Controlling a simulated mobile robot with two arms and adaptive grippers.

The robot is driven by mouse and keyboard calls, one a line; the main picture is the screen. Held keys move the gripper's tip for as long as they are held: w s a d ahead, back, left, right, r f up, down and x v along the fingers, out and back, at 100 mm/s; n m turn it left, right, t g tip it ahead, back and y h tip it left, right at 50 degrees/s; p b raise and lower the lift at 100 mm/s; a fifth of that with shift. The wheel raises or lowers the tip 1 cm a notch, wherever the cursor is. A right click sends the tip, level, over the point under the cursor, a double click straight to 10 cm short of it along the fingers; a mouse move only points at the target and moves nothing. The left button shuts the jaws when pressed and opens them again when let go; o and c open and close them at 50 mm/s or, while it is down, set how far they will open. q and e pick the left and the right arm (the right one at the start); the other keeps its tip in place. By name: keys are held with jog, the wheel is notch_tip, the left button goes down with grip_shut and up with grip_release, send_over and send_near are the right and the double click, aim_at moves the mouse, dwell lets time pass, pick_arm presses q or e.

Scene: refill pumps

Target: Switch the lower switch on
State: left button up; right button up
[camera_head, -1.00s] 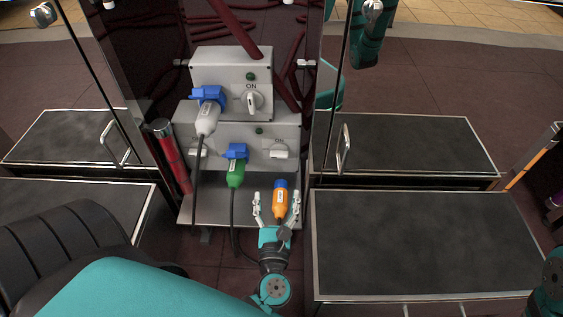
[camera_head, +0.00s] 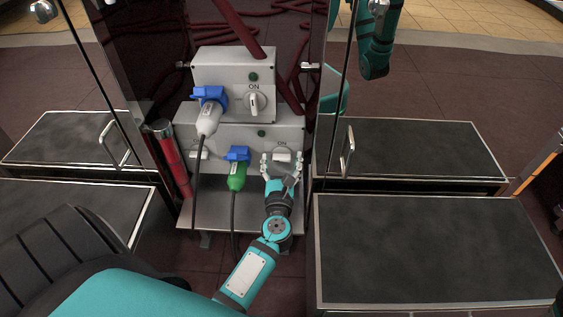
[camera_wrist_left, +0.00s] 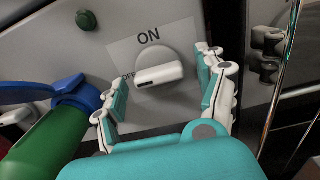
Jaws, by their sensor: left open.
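The lower switch (camera_head: 282,155) is a white rotary knob on the lower grey box. In the left wrist view the lower switch (camera_wrist_left: 160,68) has its handle lying roughly sideways, its left end by the "OFF" mark, with "ON" printed above. My left gripper (camera_head: 281,163) is open just in front of the knob. In the left wrist view the left gripper (camera_wrist_left: 165,80) has its fingers on either side of the knob; I cannot tell whether they touch it. My right gripper is not in view.
The upper box carries another switch (camera_head: 253,103), its handle upright towards "ON". A white plug (camera_head: 208,120) and a green plug (camera_head: 236,176) with cables are left of the switches. A red cylinder (camera_head: 172,160) stands left of the boxes. Glass doors flank them.

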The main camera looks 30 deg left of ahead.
pick_arm(q)
jog(key=c, duration=1.2)
jog(key=shift+o, duration=0.2)
